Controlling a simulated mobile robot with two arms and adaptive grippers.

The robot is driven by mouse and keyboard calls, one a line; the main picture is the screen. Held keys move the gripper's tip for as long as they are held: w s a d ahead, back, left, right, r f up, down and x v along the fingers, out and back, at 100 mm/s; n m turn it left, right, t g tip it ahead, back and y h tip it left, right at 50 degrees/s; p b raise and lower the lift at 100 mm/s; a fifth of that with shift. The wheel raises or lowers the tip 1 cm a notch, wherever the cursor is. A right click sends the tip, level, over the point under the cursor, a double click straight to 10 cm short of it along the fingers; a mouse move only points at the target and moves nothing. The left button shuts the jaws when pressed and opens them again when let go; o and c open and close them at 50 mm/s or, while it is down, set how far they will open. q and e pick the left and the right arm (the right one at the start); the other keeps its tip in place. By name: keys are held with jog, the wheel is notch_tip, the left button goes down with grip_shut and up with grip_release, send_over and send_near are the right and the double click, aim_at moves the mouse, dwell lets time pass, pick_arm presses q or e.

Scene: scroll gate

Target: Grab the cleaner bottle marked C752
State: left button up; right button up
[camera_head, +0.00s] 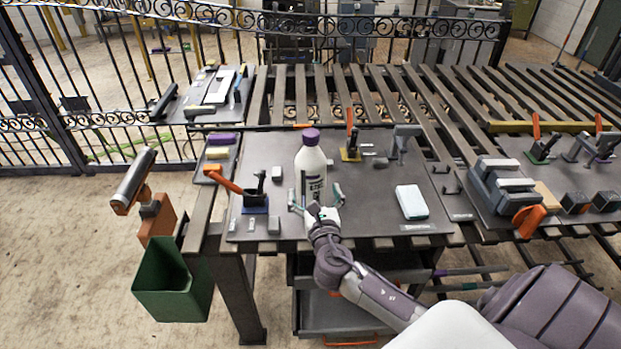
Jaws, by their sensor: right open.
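A white cleaner bottle with a purple cap (311,170) stands upright on the dark plate of the slatted bench. Dark print shows on its front, but I cannot read the full marking. My right gripper (315,200) is open just in front of the bottle's lower part, with its fingers spread to either side of it. The gripper hides the bottle's base, and I cannot tell whether the fingers touch it. My left gripper is not in view.
An orange-handled clamp (238,187) stands left of the bottle, and a light blue-white block (411,202) lies to the right. A grey vise (505,185) is further right. A green bin (171,283) hangs at the bench's left end.

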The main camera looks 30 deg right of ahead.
jog(key=shift+f+p+x, duration=0.15)
jog(key=shift+p+x, duration=0.1)
jog(key=shift+x, duration=1.5)
jog(key=shift+f+p+x, duration=0.15)
jog(key=shift+p+x, duration=0.1)
jog(key=shift+x, duration=1.5)
jog(key=shift+s+d, duration=0.1)
jog(key=shift+s, duration=0.05)
jog(key=shift+c, duration=0.7)
jog(key=c, duration=1.1)
jog(key=shift+r, duration=0.1)
jog(key=shift+c, duration=0.5)
jog(key=shift+r, duration=0.1)
